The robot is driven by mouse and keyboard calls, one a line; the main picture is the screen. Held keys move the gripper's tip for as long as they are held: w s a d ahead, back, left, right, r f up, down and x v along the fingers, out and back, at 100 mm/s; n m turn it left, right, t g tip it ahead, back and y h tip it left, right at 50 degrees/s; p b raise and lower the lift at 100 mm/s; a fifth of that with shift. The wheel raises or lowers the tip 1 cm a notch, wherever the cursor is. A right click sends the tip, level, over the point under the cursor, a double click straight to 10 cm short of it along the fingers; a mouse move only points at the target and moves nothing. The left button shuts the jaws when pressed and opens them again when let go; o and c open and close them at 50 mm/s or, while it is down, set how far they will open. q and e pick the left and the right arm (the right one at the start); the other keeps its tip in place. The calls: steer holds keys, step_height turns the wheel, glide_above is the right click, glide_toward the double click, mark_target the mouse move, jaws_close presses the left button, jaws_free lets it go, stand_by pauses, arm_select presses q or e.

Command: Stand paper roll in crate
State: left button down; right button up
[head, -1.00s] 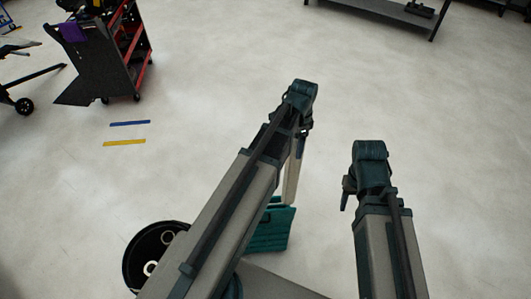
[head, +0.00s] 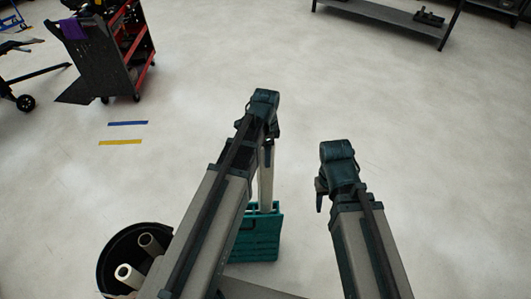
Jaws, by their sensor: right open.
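A teal crate (head: 254,238) stands on the floor at the lower middle, partly hidden behind my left arm. A pale paper roll (head: 265,187) stands nearly upright below my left wrist, with its lower end at the crate's upper edge. I cannot tell how deep it reaches. My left gripper (head: 267,145) is at the roll's upper end; its fingers are mostly hidden by the arm, so its grip is unclear. My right gripper (head: 321,191) is open, to the right of the crate and apart from it.
A round black bin (head: 108,258) at lower left holds light tubes (head: 130,276). A red and black tool cart (head: 105,55) stands at upper left. Blue and yellow floor strips (head: 122,142) lie below it. A dark low shelf (head: 385,17) is at upper right. The floor between is clear.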

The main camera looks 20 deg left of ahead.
arm_select(q)
step_height(320, 180, down, 44)
steer(key=b, duration=4.3)
steer(key=shift+b, duration=0.35)
steer(key=shift+r, duration=0.1)
jaws_free()
steer(key=shift+r, duration=0.1)
step_height(320, 180, up, 14)
steer(key=p, duration=1.4)
steer(key=shift+f, duration=0.2)
